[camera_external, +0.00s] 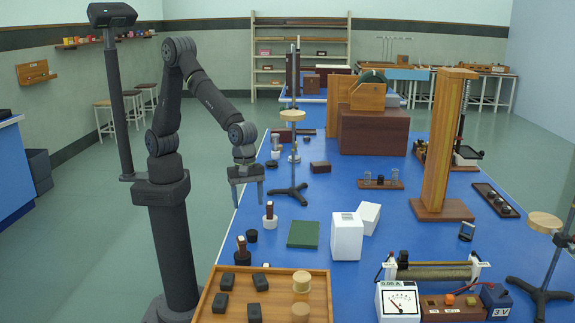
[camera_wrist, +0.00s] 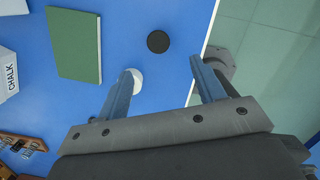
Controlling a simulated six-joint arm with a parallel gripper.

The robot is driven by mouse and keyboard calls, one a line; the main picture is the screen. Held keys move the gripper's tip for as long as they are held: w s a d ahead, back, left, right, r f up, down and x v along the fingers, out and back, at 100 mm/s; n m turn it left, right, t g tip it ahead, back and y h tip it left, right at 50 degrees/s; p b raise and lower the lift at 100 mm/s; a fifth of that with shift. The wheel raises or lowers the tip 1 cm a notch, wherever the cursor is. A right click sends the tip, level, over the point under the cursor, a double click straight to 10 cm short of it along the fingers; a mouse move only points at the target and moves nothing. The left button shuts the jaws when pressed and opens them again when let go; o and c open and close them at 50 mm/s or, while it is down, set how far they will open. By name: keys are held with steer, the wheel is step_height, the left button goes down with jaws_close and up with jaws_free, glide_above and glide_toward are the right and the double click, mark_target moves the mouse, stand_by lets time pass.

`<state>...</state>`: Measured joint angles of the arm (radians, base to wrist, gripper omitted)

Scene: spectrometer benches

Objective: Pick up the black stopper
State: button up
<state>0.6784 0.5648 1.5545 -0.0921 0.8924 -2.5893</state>
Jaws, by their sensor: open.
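The black stopper appears to be the small round black piece (camera_external: 252,236) near the left edge of the blue bench. In the wrist view it is a black disc (camera_wrist: 158,41) lying just beyond the fingertips, apart from them. My gripper (camera_external: 249,203) is open and empty above the bench's left edge, pointing down. Its two fingers (camera_wrist: 160,70) straddle empty space in the wrist view. A white round piece (camera_wrist: 135,78) shows beside the left finger, partly hidden by it. It seems to be the white base of a wooden-handled piece (camera_external: 269,222).
A green book (camera_external: 303,234) lies right of the stopper, with a white chalk box (camera_external: 347,238) beyond it. A dark-based handled piece (camera_external: 242,252) stands close to the stopper. A wooden tray (camera_external: 235,284) of black blocks is in front. The bench edge is close by on the left.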

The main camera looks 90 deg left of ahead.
glide_above(252, 232)
steer(key=f, duration=0.5)
steer(key=shift+s+a+f, duration=0.1)
steer(key=shift+s+f, duration=0.2)
steer(key=shift+f, duration=0.05)
steer(key=f, duration=0.5)
steer(key=shift+w+f, duration=0.1)
steer(key=shift+w, duration=0.15)
steer(key=c, duration=1)
